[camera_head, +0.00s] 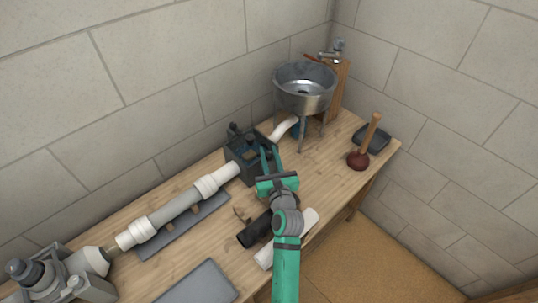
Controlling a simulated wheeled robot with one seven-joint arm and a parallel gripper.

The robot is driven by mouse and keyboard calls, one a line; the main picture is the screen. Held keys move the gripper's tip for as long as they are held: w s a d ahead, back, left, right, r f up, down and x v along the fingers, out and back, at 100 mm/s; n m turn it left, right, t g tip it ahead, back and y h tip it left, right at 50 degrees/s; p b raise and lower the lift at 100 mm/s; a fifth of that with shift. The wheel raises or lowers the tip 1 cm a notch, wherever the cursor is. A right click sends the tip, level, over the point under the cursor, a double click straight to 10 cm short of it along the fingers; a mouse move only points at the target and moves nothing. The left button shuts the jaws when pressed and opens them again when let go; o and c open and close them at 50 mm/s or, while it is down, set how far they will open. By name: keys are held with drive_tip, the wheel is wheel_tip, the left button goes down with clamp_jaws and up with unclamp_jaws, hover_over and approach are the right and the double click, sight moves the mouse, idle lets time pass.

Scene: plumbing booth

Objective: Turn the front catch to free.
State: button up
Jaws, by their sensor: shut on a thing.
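A dark box-like clamp (240,158) stands on the bench, with the white pipe running up to its left side. A small dark catch (233,129) stands up at its back edge. My gripper (270,157) is at the clamp's front right side, its green fingers closed at the place of the front catch. The front catch itself is mostly hidden by the fingers, so its exact angle cannot be told.
The pipe (178,212) lies above a grey strip (185,226) toward a machine (62,279) at lower left. A metal basin (305,88) stands behind right.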

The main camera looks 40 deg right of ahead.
drive_tip(key=shift+n+t+y, duration=0.4)
drive_tip(key=shift+n+y, duration=0.2)
drive_tip(key=shift+y, duration=0.2)
drive_tip(key=shift+n+t+y, duration=0.5)
drive_tip(key=shift+n+y, duration=0.9)
drive_tip(key=shift+y, duration=0.8)
drive_tip(key=n+y, duration=0.3)
drive_tip(key=y, duration=0.2)
drive_tip(key=shift+d+r, duration=0.1)
drive_tip(key=shift+d, duration=0.05)
drive_tip(key=n+g+y, duration=0.1)
drive_tip(key=n+y, duration=0.1)
drive_tip(key=y, duration=0.1)
drive_tip(key=n+g+y, duration=0.2)
drive_tip(key=y, duration=0.1)
drive_tip(key=shift+n+y, duration=0.3)
drive_tip(key=shift+n, duration=0.1)
drive_tip(key=shift+n+g+y, duration=1.5)
drive_tip(key=shift+y, duration=0.3)
drive_tip(key=shift+f, duration=0.2)
drive_tip(key=o, duration=1.1)
drive_tip(key=shift+c, duration=0.2)
